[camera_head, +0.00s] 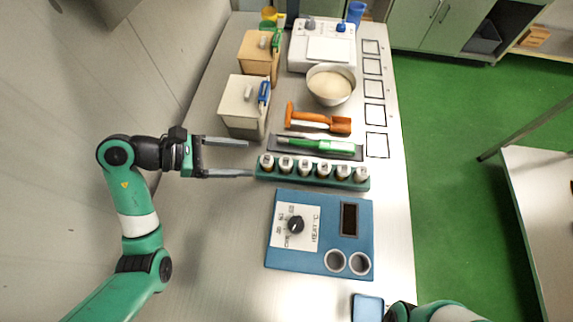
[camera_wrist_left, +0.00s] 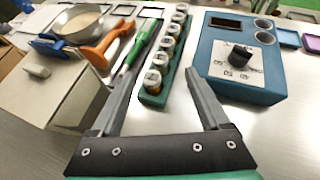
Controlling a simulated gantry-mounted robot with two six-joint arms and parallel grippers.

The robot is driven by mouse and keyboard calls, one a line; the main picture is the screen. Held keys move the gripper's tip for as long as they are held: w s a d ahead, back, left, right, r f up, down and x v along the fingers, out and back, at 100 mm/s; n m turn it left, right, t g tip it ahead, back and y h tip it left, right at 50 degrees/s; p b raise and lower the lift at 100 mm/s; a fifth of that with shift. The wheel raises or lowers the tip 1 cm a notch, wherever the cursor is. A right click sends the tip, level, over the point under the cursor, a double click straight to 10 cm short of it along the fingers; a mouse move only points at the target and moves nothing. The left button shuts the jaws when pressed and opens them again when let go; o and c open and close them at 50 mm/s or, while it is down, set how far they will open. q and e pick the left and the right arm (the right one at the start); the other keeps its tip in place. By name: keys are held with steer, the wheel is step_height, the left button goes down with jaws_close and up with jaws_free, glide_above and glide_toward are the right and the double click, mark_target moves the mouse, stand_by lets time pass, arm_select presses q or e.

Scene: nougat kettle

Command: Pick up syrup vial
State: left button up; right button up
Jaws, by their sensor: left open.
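Several small vials with pale caps, the leftmost vial (camera_head: 266,163) among them, stand upright in a green rack (camera_head: 312,183) at the middle of the table. My left gripper (camera_head: 250,158) is open and empty, its fingertips just left of the rack's left end. In the left wrist view, the nearest vial (camera_wrist_left: 153,81) lies ahead between the spread fingers of my left gripper (camera_wrist_left: 166,75), with the other vials in a row beyond it. I cannot tell which liquid each vial holds. My right gripper is out of view.
A blue heater box (camera_head: 281,258) with a dial stands in front of the rack. A lidded cream box (camera_head: 240,100) stands behind the gripper. The table's left front is bare.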

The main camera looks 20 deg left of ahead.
mark_target(284, 162)
arm_select(q)
steer(key=w+d+f, duration=0.1)
steer(key=d+f+b, duration=0.1)
steer(key=f, duration=0.1)
steer(key=w+d+f, duration=0.1)
steer(key=shift+w+d+f+b, duration=0.2)
steer(key=shift+w+d+b, duration=0.1)
steer(key=shift+b, duration=0.1)
steer(key=shift+w+d+f, duration=0.1)
steer(key=shift+w+d, duration=0.1)
steer(key=shift+w, duration=0.1)
steer(key=b+x, duration=0.2)
steer(key=x, duration=0.2)
steer(key=shift+w+d+f, duration=0.1)
steer(key=shift+d, duration=0.15)
steer(key=shift+w+d+f, duration=0.1)
steer(key=shift+w+d, duration=0.1)
steer(key=shift+w, duration=0.05)
jaws_close()
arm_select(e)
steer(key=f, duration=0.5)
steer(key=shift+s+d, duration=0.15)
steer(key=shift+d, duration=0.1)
